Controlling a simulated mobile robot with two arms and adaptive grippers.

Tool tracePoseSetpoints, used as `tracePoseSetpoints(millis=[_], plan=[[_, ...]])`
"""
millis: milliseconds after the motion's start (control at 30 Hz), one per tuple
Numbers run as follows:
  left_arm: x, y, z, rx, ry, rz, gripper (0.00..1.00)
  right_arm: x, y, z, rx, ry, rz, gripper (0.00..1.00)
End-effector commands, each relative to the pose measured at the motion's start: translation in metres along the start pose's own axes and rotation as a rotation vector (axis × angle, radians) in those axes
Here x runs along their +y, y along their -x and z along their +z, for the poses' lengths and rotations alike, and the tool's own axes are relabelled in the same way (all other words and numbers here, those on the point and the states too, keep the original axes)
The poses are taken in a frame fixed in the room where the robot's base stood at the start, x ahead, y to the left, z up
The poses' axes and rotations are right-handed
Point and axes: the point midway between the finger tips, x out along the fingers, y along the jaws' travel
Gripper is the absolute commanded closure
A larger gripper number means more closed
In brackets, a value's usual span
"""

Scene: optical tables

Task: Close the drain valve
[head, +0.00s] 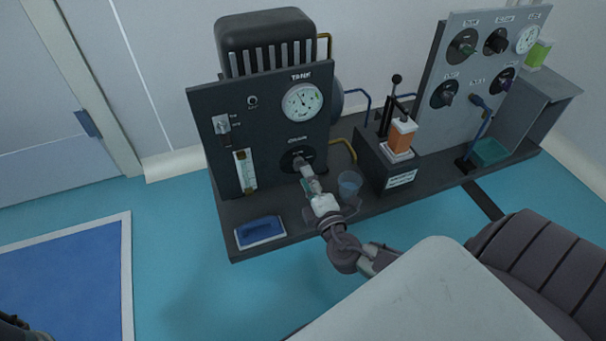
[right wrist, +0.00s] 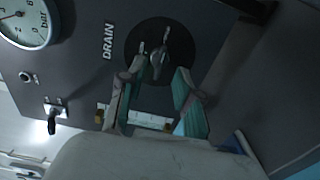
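The drain valve (head: 297,157) is a dark round dial with a small knob, under the "DRAIN" label on the dark tank panel (head: 213,140). In the right wrist view its grey knob (right wrist: 159,58) sits on a black disc, just ahead of the fingertips. My right gripper (head: 304,168) is at the valve; in the right wrist view its two green-lined fingers (right wrist: 160,78) are apart. The left-hand finger is very close to the knob; I cannot tell if it touches. A dark part at the lower left corner of the head view may be my left gripper; its fingers cannot be made out.
A clear cup (head: 349,184) stands right of my right gripper, and a blue pad (head: 260,231) lies on the base at left. A hand pump with an orange bottle (head: 401,134) and a second gauge panel (head: 470,75) stand further right. A pressure gauge (head: 302,102) is above the valve.

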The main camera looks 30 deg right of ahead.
Motion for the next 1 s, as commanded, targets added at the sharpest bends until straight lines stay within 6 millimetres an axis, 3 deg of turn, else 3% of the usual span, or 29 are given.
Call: tracePoseSetpoints(millis=[233, 600, 800, 1000], plan=[[0.003, 0.012, -0.004, 0.000, 0.000, 0.000, 0.66, -0.001, -0.032, 0.000, 0.001, 0.001, 0.001, 0.66], [0.003, 0.013, -0.004, 0.000, 0.000, 0.001, 0.66, 0.000, -0.037, 0.000, 0.001, 0.000, -0.001, 0.66], [0.003, 0.013, -0.004, 0.000, 0.000, 0.001, 0.66, 0.000, -0.037, 0.000, 0.000, 0.000, -0.001, 0.98], [0.003, 0.013, -0.004, -0.001, 0.000, 0.001, 0.66, 0.000, -0.037, 0.000, 0.000, 0.000, -0.001, 1.00]])
